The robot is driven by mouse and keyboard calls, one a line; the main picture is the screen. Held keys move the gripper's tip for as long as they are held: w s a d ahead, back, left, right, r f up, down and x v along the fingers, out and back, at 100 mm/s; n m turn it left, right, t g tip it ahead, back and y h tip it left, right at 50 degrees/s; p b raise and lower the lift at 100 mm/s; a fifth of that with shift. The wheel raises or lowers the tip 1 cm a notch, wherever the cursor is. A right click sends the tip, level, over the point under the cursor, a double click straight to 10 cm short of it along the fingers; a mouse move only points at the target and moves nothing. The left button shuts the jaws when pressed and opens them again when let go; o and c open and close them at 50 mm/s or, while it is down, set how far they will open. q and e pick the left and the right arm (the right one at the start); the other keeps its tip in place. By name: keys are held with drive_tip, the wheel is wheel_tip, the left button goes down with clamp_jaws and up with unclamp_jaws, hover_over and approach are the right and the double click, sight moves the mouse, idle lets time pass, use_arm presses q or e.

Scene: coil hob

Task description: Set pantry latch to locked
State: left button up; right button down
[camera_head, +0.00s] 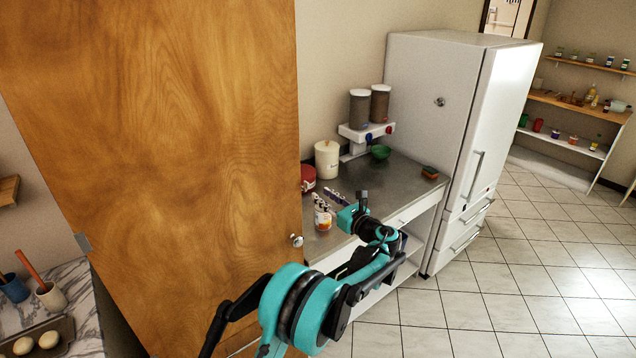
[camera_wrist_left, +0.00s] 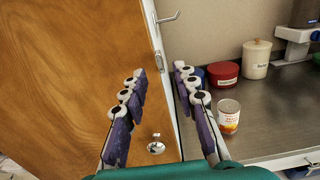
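A tall wooden door (camera_head: 200,130) with a round metal knob (camera_head: 296,240) fills the left of the head view. The left wrist view shows the same door (camera_wrist_left: 70,70) and the knob (camera_wrist_left: 156,146) low near its edge. A small metal piece (camera_wrist_left: 159,61) sits at the door's edge, with a thin metal hook-like bar (camera_wrist_left: 168,18) above it; I cannot tell which is the latch or how it is set. My left gripper (camera_wrist_left: 160,73) is open and empty, its purple fingers spread on either side of the door edge in that view. My right gripper is out of view.
A white fridge (camera_head: 430,100) stands beyond. Tiled floor (camera_head: 520,280) is clear at right.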

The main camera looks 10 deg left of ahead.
sight(309, 186)
use_arm(q)
drive_tip(key=x, duration=0.7)
drive_tip(key=shift+s, duration=0.1)
clamp_jaws()
